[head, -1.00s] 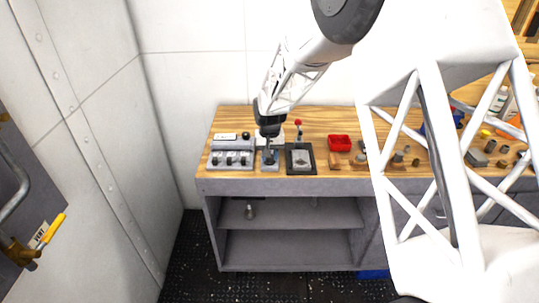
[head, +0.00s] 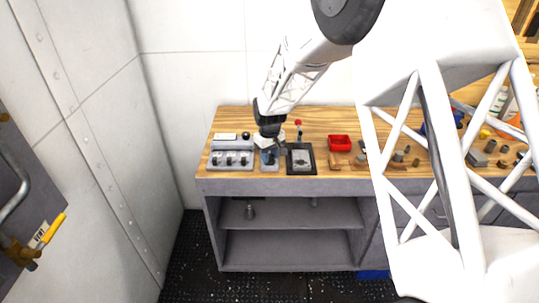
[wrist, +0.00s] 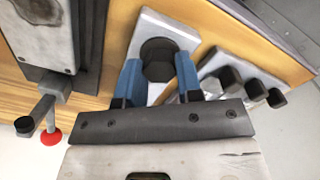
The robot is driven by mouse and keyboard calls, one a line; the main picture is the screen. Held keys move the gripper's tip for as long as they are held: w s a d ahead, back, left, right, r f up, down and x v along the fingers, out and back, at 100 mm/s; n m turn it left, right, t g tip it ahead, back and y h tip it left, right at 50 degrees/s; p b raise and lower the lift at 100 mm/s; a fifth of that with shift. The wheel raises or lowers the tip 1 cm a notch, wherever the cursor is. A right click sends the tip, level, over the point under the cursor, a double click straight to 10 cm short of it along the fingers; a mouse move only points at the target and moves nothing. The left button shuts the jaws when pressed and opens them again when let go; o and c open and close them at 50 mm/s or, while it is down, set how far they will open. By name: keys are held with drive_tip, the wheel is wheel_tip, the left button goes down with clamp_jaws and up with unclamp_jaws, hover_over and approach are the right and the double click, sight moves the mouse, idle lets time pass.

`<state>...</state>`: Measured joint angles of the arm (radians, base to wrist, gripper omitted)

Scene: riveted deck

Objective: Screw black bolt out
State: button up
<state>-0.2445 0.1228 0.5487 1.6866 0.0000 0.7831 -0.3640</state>
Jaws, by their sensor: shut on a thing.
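The black bolt (wrist: 159,50) is a thick, dark round-looking piece set on a small pale plate (wrist: 152,22) in the wrist view. My gripper (wrist: 159,72) has blue fingers, one on each side of the bolt, and is shut on it. The near side of the bolt lies between the fingers. In the head view the same small plate (head: 269,167) lies on the bench, with my gripper (head: 269,155) right over it. The bolt is too small and covered to make out in that view.
Close beside the plate is a grey block (head: 231,160) with several dark bolts. On the other side is a dark-framed tray (head: 301,172) with a red-knobbed lever (head: 298,123) behind it. A red bin (head: 339,143) stands further right. The bench's front edge (head: 290,186) is near.

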sight(270, 156)
drive_tip(key=shift+f, duration=0.1)
drive_tip(key=o, duration=0.9)
drive_tip(key=shift+o, duration=0.2)
drive_tip(key=shift+r, duration=3.95)
